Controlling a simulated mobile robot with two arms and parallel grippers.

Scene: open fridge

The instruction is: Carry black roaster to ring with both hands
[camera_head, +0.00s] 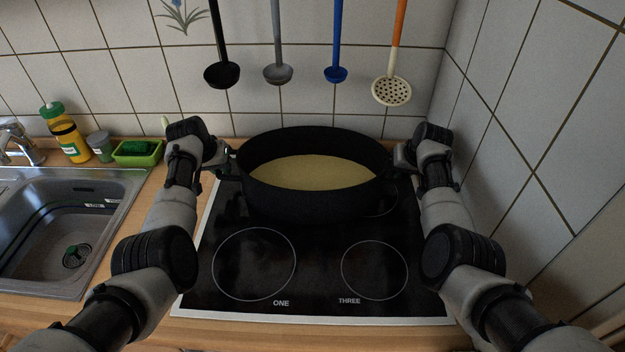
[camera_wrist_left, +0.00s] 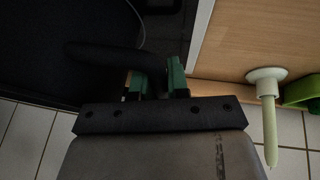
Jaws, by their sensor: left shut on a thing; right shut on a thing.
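The black roaster (camera_head: 315,205) is a wide pot with pale yellow contents (camera_head: 312,173). It is over the back part of the black cooktop (camera_head: 330,305), upright; I cannot tell whether it touches the surface. My left gripper (camera_head: 228,174) is shut on its left handle, and the jaws close on the dark handle (camera_wrist_left: 115,57) in the left wrist view. My right gripper (camera_head: 398,170) is at the right handle, shut on it, with the fingers mostly hidden. Two front rings, one marked ONE (camera_head: 253,264) and one marked THREE (camera_head: 374,270), are bare. The back rings are mostly hidden by the roaster.
A sink (camera_head: 60,225) is at the left. A green-capped bottle (camera_head: 68,140), a small jar (camera_head: 100,146) and a green tray with a sponge (camera_head: 138,152) stand behind it. Several ladles hang on the back wall, including a blue one (camera_head: 336,74). A tiled wall bounds the right.

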